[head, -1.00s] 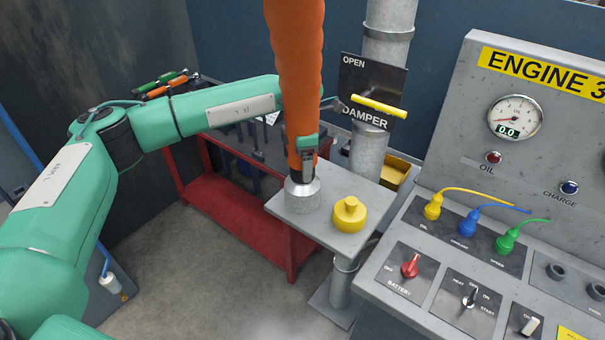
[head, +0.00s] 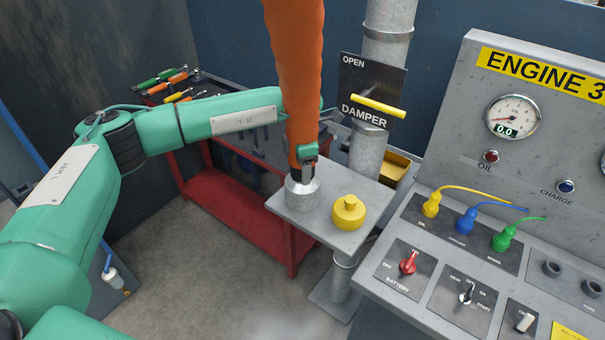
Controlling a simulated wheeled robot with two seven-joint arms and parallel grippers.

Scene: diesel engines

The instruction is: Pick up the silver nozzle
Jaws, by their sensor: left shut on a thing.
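The silver nozzle (head: 302,194) is at the bottom end of a thick orange hose (head: 297,70) that hangs down from above. It is upright over the small grey stand (head: 345,236), beside a yellow nozzle-like piece (head: 348,213). I cannot tell whether its base touches the stand. My left gripper (head: 307,163) is at the neck just above the silver part, shut on the nozzle. The hose and my own wrist hide part of the fingers. My right gripper is not in view.
The engine control panel (head: 430,285) with knobs and coloured plugs stands close on the right. A damper plate with a yellow handle (head: 380,106) is on the pipe behind. A red cart (head: 235,215) with several tools stands behind my left arm.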

